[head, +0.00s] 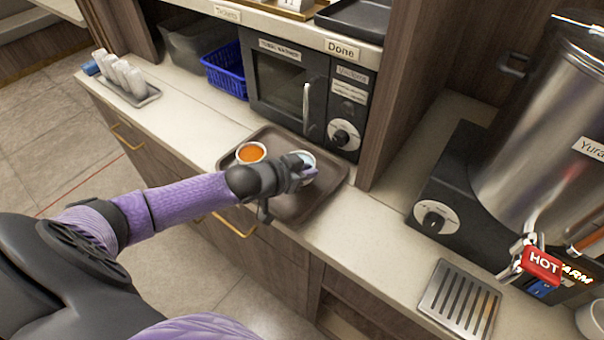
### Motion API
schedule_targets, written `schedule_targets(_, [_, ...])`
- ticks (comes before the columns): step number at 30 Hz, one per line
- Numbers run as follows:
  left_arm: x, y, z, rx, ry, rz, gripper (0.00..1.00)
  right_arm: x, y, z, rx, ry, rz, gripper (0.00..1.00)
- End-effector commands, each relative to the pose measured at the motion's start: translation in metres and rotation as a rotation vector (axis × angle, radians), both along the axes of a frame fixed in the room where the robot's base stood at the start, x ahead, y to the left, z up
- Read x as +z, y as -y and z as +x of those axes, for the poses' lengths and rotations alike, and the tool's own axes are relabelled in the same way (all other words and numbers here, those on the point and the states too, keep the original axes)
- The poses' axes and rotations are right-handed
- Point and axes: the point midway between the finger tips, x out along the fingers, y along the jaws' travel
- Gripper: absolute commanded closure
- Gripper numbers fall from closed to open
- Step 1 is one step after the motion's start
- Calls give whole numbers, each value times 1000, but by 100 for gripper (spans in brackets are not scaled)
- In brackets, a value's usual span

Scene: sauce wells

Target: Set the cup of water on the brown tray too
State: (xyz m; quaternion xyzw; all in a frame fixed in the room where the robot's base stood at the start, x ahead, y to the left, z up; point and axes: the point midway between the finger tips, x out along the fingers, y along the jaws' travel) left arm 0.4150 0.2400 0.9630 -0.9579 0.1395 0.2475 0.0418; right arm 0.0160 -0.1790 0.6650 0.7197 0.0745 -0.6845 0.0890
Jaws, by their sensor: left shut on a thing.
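The brown tray (321,209) lies on the counter in front of the microwave. A cup with orange liquid (251,153) stands on its back left part. My left gripper (303,172) is over the tray, to the right of that cup, and is shut on a pale cup (309,160). The gripper hides much of the pale cup, so I cannot tell its contents or whether its base touches the tray. My right gripper is not in view.
A microwave (283,88) stands right behind the tray, with a wooden upright (398,95) at right. A blue basket (226,71) is at back left. A metal urn (540,120) and a drip grille (460,299) are at right. The counter between tray and grille is clear.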

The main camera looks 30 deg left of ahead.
Motion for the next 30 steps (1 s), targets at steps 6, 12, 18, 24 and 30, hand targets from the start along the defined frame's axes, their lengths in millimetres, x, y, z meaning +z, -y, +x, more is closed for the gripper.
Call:
schedule_targets(6, [-23, 0, 0, 0, 0, 0, 100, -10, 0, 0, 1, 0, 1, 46])
schedule_targets(12, [-22, 0, 0, 0, -1, -1, 58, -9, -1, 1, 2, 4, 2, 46])
schedule_targets(18, [-22, 0, 0, 0, -1, -1, 46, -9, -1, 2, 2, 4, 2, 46])
schedule_targets(24, [-19, -1, -3, 0, 0, -1, 46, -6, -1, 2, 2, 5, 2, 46])
schedule_targets(30, [0, -9, -31, 1, -4, 0, 46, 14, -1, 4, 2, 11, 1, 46])
